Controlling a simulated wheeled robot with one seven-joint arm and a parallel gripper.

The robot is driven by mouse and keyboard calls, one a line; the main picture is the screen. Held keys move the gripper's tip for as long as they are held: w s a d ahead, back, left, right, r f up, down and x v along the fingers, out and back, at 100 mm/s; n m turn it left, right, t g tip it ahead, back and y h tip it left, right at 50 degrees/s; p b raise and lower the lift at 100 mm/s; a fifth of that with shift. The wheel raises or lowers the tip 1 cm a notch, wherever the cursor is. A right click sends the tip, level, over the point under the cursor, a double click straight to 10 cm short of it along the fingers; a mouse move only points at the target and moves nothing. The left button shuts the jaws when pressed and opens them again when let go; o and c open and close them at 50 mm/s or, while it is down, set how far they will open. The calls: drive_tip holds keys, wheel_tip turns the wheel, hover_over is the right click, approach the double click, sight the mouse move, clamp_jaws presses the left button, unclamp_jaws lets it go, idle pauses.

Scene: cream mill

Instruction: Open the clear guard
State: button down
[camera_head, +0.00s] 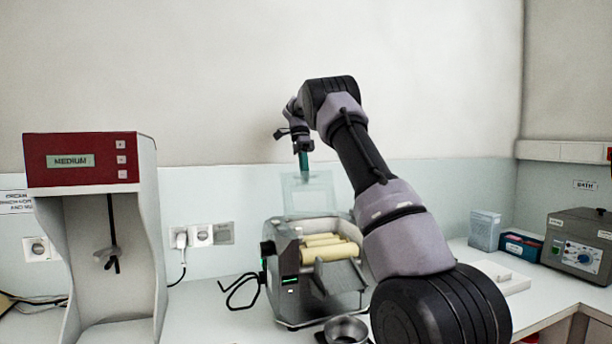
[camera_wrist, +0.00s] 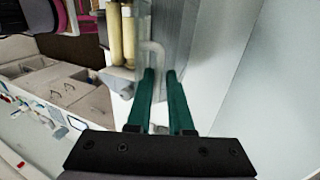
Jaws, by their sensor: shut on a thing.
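The mill (camera_head: 285,270) stands on the bench with its cream rollers (camera_head: 328,250) uncovered. The rollers also show at the top of the wrist view (camera_wrist: 128,35). The clear guard (camera_head: 318,200) is a see-through pane raised roughly upright above the back of the mill. My gripper (camera_head: 303,168) is at its top edge, pointing down, with teal fingers. In the wrist view my fingers (camera_wrist: 163,75) are shut on the guard's pale bent handle (camera_wrist: 158,52). The guard's hinge cannot be made out.
A red-topped mixer stand (camera_head: 80,160) is at the left. A metal bowl (camera_head: 346,330) sits in front of the mill. A clear box (camera_head: 485,230), a dark blue box (camera_head: 520,246) and a grey bath unit (camera_head: 580,245) are at the right. The wall is close behind the guard.

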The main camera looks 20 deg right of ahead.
drive_tip(key=shift+w, duration=0.15)
drive_tip(key=c, duration=1)
unclamp_jaws()
drive_tip(key=shift+w+f, duration=0.1)
drive_tip(key=shift+o, duration=0.4)
drive_tip(key=shift+w, duration=0.15)
